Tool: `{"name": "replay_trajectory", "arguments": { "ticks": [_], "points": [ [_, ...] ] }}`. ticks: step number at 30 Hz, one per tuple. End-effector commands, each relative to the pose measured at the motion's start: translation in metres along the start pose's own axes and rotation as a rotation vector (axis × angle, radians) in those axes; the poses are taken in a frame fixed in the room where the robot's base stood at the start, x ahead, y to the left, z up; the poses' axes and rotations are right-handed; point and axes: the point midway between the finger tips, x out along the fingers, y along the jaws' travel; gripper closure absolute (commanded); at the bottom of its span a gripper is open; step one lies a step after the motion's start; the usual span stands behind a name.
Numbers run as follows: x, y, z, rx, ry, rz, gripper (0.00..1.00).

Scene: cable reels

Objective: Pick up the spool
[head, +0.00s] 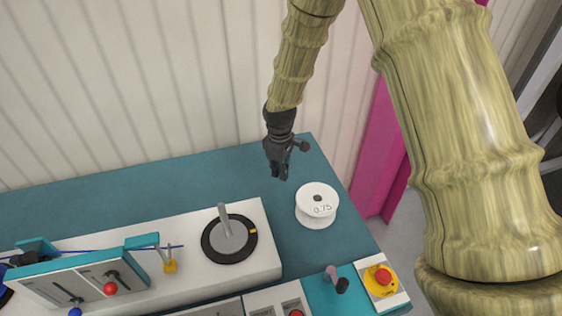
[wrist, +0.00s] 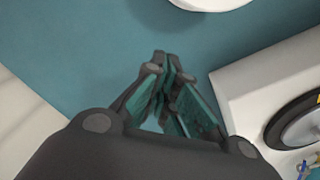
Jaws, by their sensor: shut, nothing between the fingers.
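The white spool (head: 316,206), marked 0.75, stands upright on the teal table (head: 205,178) near its right end. In the wrist view only the spool's edge (wrist: 208,3) shows at the top; the rest is cut off. My gripper (head: 281,176) is above the table, behind and to the left of the spool, apart from it. In the wrist view my gripper (wrist: 163,66) has its fingertips together, with nothing between them.
A white machine (head: 262,230) with a black dial and upright handle stands left of the spool. A control panel with a red button (head: 383,276) is in front. Bare table lies behind the spool. A ribbed wall (head: 150,90) is behind the table.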

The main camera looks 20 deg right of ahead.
Motion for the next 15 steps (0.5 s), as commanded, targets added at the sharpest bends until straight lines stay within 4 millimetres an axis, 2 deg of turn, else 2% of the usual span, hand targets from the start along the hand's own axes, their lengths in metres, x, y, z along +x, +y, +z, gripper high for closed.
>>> {"name": "replay_trajectory", "arguments": {
  "ticks": [8, 15],
  "points": [
    [0.032, -0.001, 0.001, 0.0, -0.003, -0.002, 1.0],
    [0.031, -0.001, 0.029, 0.001, -0.001, -0.001, 1.0]
  ]
}}
